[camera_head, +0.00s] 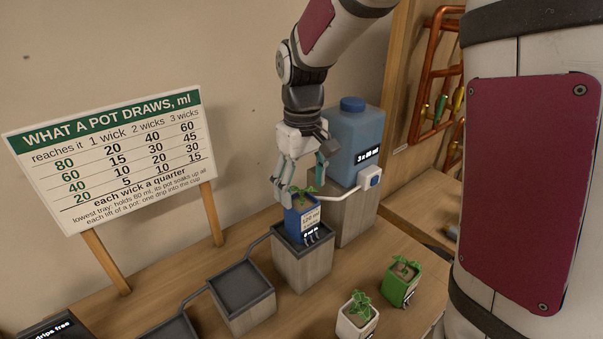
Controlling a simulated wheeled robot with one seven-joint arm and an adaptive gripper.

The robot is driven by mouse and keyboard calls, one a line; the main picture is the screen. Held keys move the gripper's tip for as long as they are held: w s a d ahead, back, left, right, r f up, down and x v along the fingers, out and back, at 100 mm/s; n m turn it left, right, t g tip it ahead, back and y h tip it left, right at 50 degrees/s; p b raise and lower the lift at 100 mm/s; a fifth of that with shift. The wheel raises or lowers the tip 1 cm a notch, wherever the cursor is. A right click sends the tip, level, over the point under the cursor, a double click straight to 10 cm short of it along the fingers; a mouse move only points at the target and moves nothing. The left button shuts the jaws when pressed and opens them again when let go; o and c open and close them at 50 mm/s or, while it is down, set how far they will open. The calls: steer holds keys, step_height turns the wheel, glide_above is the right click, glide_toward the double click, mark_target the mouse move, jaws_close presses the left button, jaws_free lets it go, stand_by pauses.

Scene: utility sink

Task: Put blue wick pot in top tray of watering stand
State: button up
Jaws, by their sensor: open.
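The blue wick pot (298,224) with a small green plant and a white label stands upright in the dark top tray (278,234) of the wooden watering stand (303,270). White wicks and a small black readout show at its front foot. My gripper (301,186) is open just above and around the upper part of the pot, its fingers to either side of the plant. I cannot tell whether a finger touches the pot.
Lower trays (241,286) step down to the left, joined by grey pipes. A blue water tank (355,140) stands close behind right of the top tray. A white pot (356,318) and a green pot (401,280) stand on the bench. A sign (108,150) stands behind left.

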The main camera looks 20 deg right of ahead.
step_height(320, 180, up, 2)
steer(key=shift+r, duration=0.15)
steer(key=shift+s+r, duration=0.2)
steer(key=shift+r, duration=0.45)
steer(key=s+r+m+t, duration=0.1)
steer(key=s+r+t, duration=0.1)
steer(key=s, duration=0.8)
steer(key=s+r+m+t, duration=0.2)
steer(key=s+r+t, duration=0.1)
steer(key=s, duration=0.7)
steer(key=shift+r+m, duration=0.3)
steer(key=shift+r, duration=0.2)
steer(key=shift+s, duration=0.1)
